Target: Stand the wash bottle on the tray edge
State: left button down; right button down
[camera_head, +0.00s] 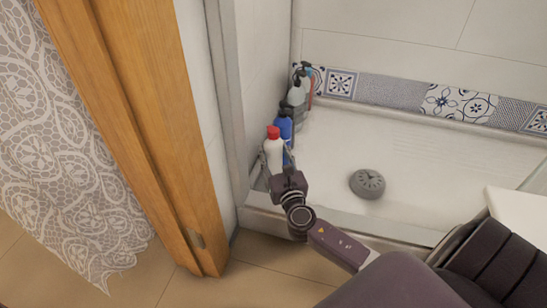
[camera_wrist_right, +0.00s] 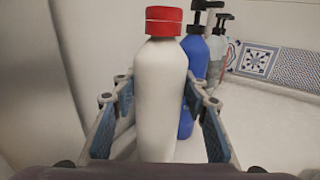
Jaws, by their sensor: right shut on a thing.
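The wash bottle (camera_head: 274,150), white with a red cap, is upright near the left wall of the shower tray. My right gripper (camera_head: 278,164) is shut on it, with one finger on each side. In the right wrist view the bottle (camera_wrist_right: 160,105) stands between the blue-padded fingers. Its base is hidden by the gripper, so I cannot tell whether it touches the tray. The tray edge (camera_head: 340,219) runs along the front, and my right arm crosses it. My left gripper is not in view.
A blue pump bottle (camera_head: 285,127) stands just behind the wash bottle, and a grey pump bottle (camera_head: 297,94) stands farther back along the wall. A wooden door frame (camera_head: 150,130) is at left.

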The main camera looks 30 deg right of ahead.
jog(key=shift+f, duration=0.1)
jog(key=shift+f, duration=0.25)
jog(key=c, duration=1.2)
grip_release()
jog(key=shift+o, duration=0.2)
